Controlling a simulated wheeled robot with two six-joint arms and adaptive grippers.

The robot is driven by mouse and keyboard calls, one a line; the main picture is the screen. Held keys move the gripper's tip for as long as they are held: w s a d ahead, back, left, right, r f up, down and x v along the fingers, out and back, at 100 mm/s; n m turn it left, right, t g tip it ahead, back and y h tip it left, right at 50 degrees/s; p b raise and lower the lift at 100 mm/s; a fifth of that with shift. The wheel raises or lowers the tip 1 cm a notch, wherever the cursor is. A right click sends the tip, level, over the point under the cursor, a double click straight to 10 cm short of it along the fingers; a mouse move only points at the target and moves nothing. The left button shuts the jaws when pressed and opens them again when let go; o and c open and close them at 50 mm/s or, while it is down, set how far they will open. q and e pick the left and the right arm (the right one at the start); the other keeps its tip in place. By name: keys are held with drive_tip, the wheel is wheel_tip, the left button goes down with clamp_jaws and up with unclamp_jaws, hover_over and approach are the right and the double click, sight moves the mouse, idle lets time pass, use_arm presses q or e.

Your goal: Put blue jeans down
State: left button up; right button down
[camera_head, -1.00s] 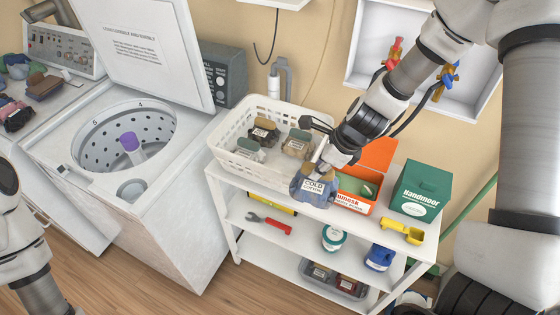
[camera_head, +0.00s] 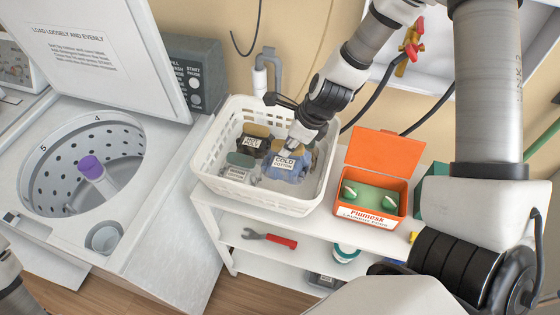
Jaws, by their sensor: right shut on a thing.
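The blue jeans (camera_head: 285,168) are a folded blue bundle with a white "COLD COTTON" label. My right gripper (camera_head: 298,140) is shut on the top of the bundle, coming down from the upper right. The jeans are inside the white basket (camera_head: 258,200), in its right half. I cannot tell whether they touch the basket floor. My left gripper is out of view; only a piece of my left arm shows at the lower left edge.
A dark labelled bundle (camera_head: 254,140) and a grey-green one (camera_head: 240,168) lie in the basket, left of the jeans. An open orange box (camera_head: 372,190) stands right of the basket on the white shelf. An open washer (camera_head: 190,150) stands at left. A wrench (camera_head: 270,239) lies on the lower shelf.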

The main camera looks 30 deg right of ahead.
sight(292, 157)
drive_tip(key=shift+s+a+r, duration=0.1)
drive_tip(key=shift+s+r, duration=0.4)
drive_tip(key=shift+s, duration=0.5)
drive_tip(key=f+b, duration=0.2)
drive_tip(key=f, duration=0.1)
drive_tip(key=w+f+b, duration=0.1)
drive_tip(key=f+b, duration=0.2)
drive_tip(key=shift+w+f, duration=0.1)
drive_tip(key=shift+f, duration=0.05)
drive_tip(key=f+b, duration=0.3)
drive_tip(key=b, duration=0.1)
drive_tip(key=shift+s+f, duration=0.35)
drive_tip(key=shift+r, duration=0.1)
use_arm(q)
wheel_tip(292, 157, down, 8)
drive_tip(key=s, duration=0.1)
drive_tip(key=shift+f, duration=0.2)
use_arm(e)
drive_tip(key=c, duration=1.2)
unclamp_jaws()
drive_tip(key=shift+w, duration=0.1)
